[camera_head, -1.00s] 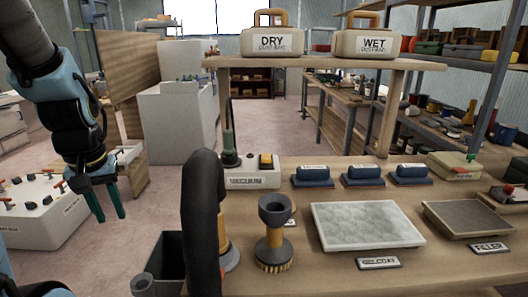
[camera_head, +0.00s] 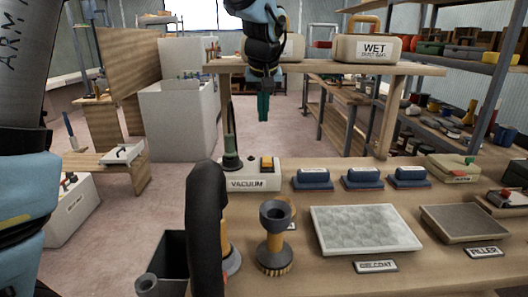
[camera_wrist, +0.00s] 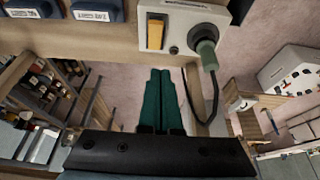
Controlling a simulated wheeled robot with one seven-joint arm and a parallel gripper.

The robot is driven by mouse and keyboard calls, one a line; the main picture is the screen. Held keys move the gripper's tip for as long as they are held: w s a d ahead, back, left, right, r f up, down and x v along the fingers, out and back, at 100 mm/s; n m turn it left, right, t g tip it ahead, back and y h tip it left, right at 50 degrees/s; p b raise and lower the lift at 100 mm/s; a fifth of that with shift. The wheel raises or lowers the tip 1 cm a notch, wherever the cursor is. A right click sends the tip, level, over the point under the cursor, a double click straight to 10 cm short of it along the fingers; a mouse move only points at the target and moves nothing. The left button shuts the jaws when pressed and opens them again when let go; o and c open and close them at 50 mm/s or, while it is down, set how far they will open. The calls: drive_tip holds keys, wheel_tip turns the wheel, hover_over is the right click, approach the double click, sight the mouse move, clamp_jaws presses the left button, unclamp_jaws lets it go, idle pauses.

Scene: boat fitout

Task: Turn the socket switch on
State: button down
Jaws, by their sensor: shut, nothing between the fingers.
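The socket box (camera_head: 250,174) is a white block labelled VACUUM at the back left of the workbench. An orange-yellow switch (camera_head: 267,163) sits on its right part, and a green plug (camera_head: 231,150) with a dark cable stands in its left part. In the wrist view the switch (camera_wrist: 155,33) and plug (camera_wrist: 207,52) show near the top, beyond the fingertips. My gripper (camera_head: 263,107) has green fingers pointing down, above and behind the box, apart from it. In the wrist view its fingers (camera_wrist: 160,75) are together and empty. Whether the switch is pressed is unclear.
A thick black hose (camera_head: 205,230) and a dark brush tool (camera_head: 276,235) stand in front of the box. Blue sanding blocks (camera_head: 313,178) lie to its right. A raised shelf (camera_head: 330,68) carries the WET dust bag box (camera_head: 365,47) close to my arm.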

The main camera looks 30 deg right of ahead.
drive_tip(key=shift+d, duration=0.15)
drive_tip(key=p, duration=0.3)
hover_over(264, 162)
drive_tip(key=f, duration=0.9)
drive_tip(key=shift+w+d+f, duration=0.1)
drive_tip(key=shift+w+f, duration=0.05)
drive_tip(key=shift+w, duration=0.1)
drive_tip(key=f, duration=0.1)
drive_tip(key=s+f, duration=0.1)
drive_tip(key=f+p, duration=0.1)
drive_tip(key=shift+s+a, duration=0.15)
drive_tip(key=shift+a, duration=0.15)
drive_tip(key=shift+f, duration=0.3)
drive_tip(key=shift+s, duration=0.1)
